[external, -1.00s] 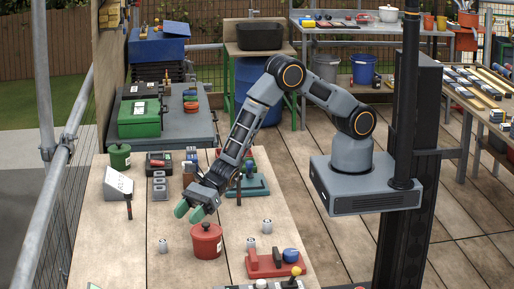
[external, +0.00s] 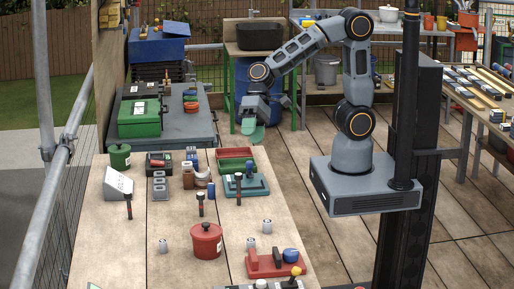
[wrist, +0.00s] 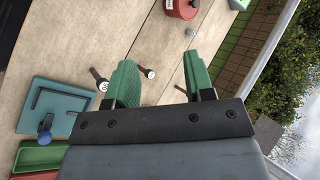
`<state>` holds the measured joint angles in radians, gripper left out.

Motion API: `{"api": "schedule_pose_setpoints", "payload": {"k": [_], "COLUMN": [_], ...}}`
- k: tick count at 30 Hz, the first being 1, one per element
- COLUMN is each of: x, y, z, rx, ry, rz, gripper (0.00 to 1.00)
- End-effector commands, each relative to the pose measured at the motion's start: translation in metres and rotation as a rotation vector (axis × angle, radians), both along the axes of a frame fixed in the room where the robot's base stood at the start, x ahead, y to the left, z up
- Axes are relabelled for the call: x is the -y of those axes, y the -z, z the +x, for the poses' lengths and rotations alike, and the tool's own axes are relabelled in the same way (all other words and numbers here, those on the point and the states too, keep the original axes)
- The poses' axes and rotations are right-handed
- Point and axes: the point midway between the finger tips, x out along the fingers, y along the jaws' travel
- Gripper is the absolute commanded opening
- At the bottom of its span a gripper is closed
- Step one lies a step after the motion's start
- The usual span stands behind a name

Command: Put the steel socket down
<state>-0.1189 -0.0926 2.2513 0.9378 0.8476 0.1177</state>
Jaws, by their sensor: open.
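Small steel sockets stand upright on the wooden table: one at the left (external: 163,245), one right of the red pot (external: 251,243), and one farther right (external: 266,226). One small grey cylinder, apparently a socket (wrist: 191,32), shows beside the red pot in the wrist view. My gripper (external: 252,130) is raised beyond the far end of the table, well away from the sockets. Its green fingers (wrist: 158,62) are spread apart in the wrist view, with nothing held between them.
The red lidded pot (external: 206,241) stands mid-table. Dark-handled tools (external: 128,206) stand upright nearby. A red tray (external: 235,153) and a teal plate (external: 250,187) are at the far right. A red block holder (external: 272,264) is in front. Bare wood lies around the left socket.

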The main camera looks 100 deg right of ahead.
Motion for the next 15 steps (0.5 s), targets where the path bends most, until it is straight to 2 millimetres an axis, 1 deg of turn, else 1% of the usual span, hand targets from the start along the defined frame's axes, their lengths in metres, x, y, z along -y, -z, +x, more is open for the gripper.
{"api": "schedule_pose_setpoints", "payload": {"k": [1,3,6,10,12,15], "x": [0.02,0.047,0.082,0.117,0.131,0.143], "y": [-0.007,-0.009,-0.011,-0.014,-0.016,-0.018], "z": [-0.018,-0.04,-0.064,-0.086,-0.093,-0.1], "rx": [0.069,0.14,0.216,0.273,0.291,0.304], "ry": [-0.069,-0.16,-0.262,-0.352,-0.383,-0.41], "rz": [-0.107,-0.261,-0.46,-0.664,-0.741,-0.814], "gripper": [0.48,0.48,0.48,0.48,0.48,0.48]}}
